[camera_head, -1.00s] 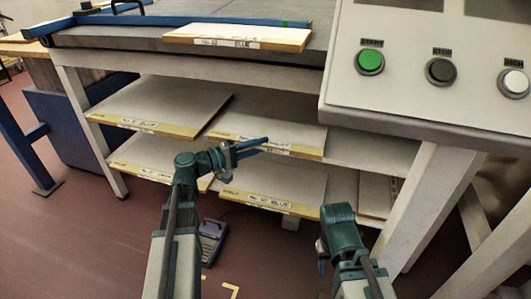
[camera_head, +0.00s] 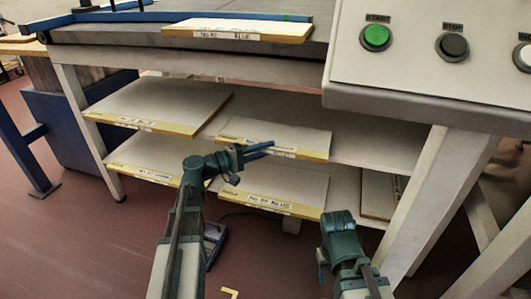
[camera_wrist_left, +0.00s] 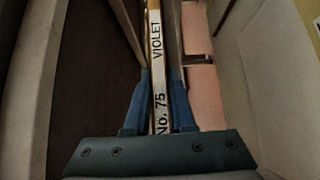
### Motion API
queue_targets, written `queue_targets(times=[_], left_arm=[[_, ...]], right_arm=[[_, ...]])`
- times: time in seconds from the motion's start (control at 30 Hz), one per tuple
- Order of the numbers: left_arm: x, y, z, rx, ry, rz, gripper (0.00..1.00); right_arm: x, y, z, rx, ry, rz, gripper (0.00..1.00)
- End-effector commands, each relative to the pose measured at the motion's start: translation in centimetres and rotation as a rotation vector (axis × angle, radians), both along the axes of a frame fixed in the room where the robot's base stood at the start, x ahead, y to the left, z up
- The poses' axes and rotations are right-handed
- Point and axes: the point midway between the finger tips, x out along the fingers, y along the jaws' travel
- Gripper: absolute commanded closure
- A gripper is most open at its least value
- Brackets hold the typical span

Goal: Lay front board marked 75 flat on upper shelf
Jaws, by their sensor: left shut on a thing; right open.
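The board marked No. 75 VIOLET (camera_wrist_left: 156,60) shows edge-on in the left wrist view, between the two blue fingers of my left gripper (camera_wrist_left: 158,112). In the head view this gripper (camera_head: 258,151) is shut at the front edge of a pale board (camera_head: 285,136), whose label is too small to read there. The board appears level at the right part of the upper shelf (camera_head: 365,140); whether its whole underside touches the shelf cannot be told. My right gripper (camera_head: 322,264) is open and low, in front of the rack and apart from the boards.
Another board (camera_head: 160,100) lies left on the upper shelf. A board (camera_head: 240,27) rests on the table top. A button panel (camera_head: 430,75) overhangs the right side above a rack leg (camera_head: 430,185).

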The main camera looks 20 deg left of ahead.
Motion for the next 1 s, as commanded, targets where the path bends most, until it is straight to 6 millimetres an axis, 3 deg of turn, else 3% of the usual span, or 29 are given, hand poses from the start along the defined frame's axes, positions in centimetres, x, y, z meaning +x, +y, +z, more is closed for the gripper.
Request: queue_targets(times=[0.2, 0.23, 0.4, 0.77, 1.0], left_arm=[[0.0, 0.0, -0.3, -0.001, -0.001, 0.000, 1.00], [0.0, 0.0, -0.2, 0.000, 0.000, 0.000, 0.74], [0.0, 0.0, -0.2, 0.000, 0.000, 0.000, 0.48], [-0.1, 0.2, 0.2, 0.000, 0.000, 0.001, 0.48], [-3.2, 3.5, 0.1, 0.000, 0.000, 0.005, 0.48]], right_arm=[[0.0, 0.0, -0.3, 0.000, 0.000, 0.000, 0.50], [0.0, 0.0, -0.2, 0.000, 0.000, 0.000, 0.50], [0.0, 0.0, -0.2, 0.000, 0.000, 0.000, 0.50], [0.0, 0.0, 0.2, 0.000, 0.000, 0.000, 0.50], [0.0, 0.0, 0.1, 0.000, 0.000, 0.000, 0.50]])
